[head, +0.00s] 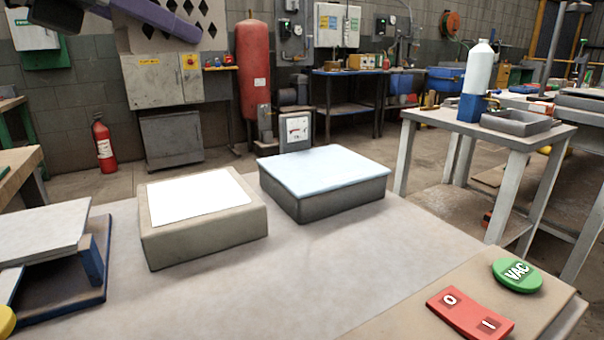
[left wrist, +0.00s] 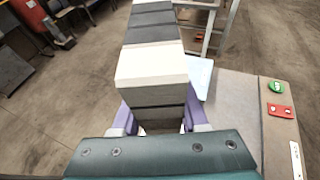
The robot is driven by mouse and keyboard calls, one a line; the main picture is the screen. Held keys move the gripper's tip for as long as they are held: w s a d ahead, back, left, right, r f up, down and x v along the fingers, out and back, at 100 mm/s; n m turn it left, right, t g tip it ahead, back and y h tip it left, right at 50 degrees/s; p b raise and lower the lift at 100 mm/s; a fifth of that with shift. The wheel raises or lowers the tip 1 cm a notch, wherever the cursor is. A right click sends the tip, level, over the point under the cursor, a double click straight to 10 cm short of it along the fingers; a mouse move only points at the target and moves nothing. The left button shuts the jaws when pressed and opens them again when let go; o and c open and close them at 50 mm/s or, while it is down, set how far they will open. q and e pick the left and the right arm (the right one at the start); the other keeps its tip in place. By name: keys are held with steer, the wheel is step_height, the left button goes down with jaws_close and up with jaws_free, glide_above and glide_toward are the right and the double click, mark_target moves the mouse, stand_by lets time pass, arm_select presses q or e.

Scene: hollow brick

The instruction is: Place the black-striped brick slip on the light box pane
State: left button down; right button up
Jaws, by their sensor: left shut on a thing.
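My left gripper (left wrist: 157,120) has its purple fingers on both sides of a pale block with dark bands, the black-striped brick slip (left wrist: 152,62). It is shut on the slip, holding it up in the air. In the head view only purple and dark parts of my left arm show at the top left, above the bench. Two low boxes stand on the bench: a beige one with a bright white pane (head: 200,197), and a dark grey one with a pale blue pane (head: 322,170). Both panes are bare. My right gripper is not in view.
A pale slab (head: 42,235) rests on a blue stand (head: 95,262) at the left of the bench. A red switch (head: 469,313) and a green VAC button (head: 517,275) are at the front right. The bench in front of the boxes is clear.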

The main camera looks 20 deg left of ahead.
arm_select(q)
steer(key=b, duration=0.3)
glide_above(188, 196)
step_height(188, 196, down, 13)
steer(key=shift+f, duration=0.1)
steer(key=shift+f+b, duration=0.85)
steer(key=shift+f, duration=1.4)
steer(key=shift+f, duration=0.15)
steer(key=shift+c, duration=2.1)
jaws_free()
steer(key=shift+s+r, duration=0.1)
steer(key=shift+r, duration=0.1)
steer(key=p+v, duration=0.1)
steer(key=v, duration=1)
steer(key=shift+s+p, duration=0.3)
steer(key=shift+s, duration=0.1)
